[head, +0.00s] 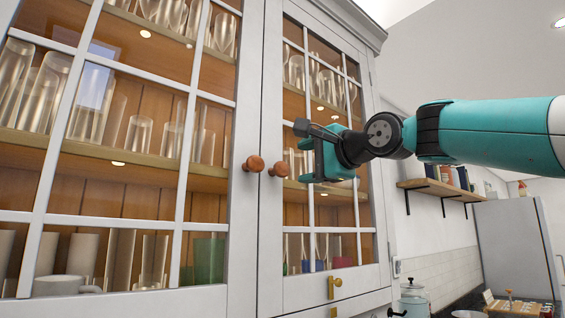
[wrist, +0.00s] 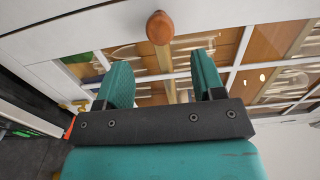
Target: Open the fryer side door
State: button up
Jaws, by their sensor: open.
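The glazed cabinet has two closed pale grey doors. The right door (head: 269,235) has a round wooden knob (head: 278,169) near its inner edge. The left door (head: 244,215) has a matching knob (head: 254,163) close beside it. My gripper (head: 306,157) is in front of the right door's glass, just right of that door's knob, open and empty. In the wrist view a wooden knob (wrist: 160,27) lies beyond the gap between the two teal fingers (wrist: 160,62), apart from them. No fryer can be made out for certain.
A brass latch (head: 334,288) sits low on the right door. Glassware stands on shelves behind the panes. Right of the cabinet are a wall shelf (head: 440,188) with books, a glass jar (head: 414,299) and a grey fridge-like unit (head: 515,245).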

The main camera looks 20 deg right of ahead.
aim_at(284, 169)
jog(key=p+x, duration=0.3)
jog(key=x, duration=0.4)
jog(key=shift+w+a+r, duration=0.1)
jog(key=shift+w+a, duration=0.05)
jog(key=shift+w, duration=0.25)
jog(key=shift+w+a, duration=0.15)
jog(key=shift+w, duration=0.25)
jog(key=shift+c, duration=0.2)
